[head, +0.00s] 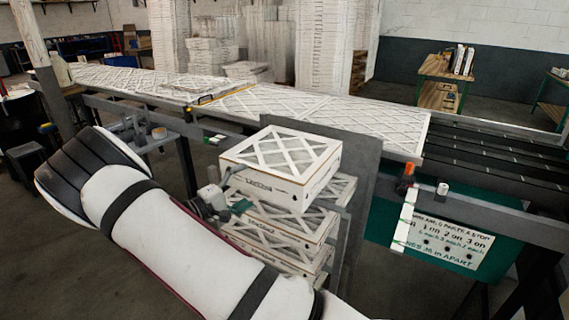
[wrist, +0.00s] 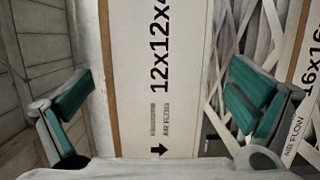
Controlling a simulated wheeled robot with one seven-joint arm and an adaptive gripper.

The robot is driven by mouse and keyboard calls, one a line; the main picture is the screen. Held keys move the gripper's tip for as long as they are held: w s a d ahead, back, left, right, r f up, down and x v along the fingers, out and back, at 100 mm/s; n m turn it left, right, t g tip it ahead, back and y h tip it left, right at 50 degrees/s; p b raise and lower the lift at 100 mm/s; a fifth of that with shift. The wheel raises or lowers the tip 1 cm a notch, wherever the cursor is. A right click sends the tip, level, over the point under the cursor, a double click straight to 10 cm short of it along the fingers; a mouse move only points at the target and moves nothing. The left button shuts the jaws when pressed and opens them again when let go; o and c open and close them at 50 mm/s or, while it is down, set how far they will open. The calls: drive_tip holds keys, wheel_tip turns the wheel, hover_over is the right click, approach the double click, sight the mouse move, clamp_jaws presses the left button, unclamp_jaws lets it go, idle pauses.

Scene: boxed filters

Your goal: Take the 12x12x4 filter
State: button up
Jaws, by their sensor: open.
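The box filter printed 12x12x4 (wrist: 150,60) fills the middle of the wrist view, its white label side facing the camera. In the head view, the box on top of the stack (head: 282,158) appears to be this one; its print there is too small to read. My gripper (head: 232,193) is at the left side of the stack, close to the top box. In the wrist view, its green-padded fingers (wrist: 160,95) are spread wide with the label side between them. I see no contact, and nothing is held.
Larger filters (head: 285,232) are stacked beneath; one is printed 16x16 (wrist: 309,60) at the wrist view's right edge. A grey panel (head: 362,185) stands right behind the stack.

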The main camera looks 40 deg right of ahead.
sight(251, 182)
drive_tip(key=d, duration=0.4)
drive_tip(key=shift+w+d+p, duration=0.1)
drive_tip(key=shift+w+p, duration=0.1)
drive_tip(key=shift+p, duration=0.2)
drive_tip(key=shift+c, duration=0.2)
drive_tip(key=c, duration=1.3)
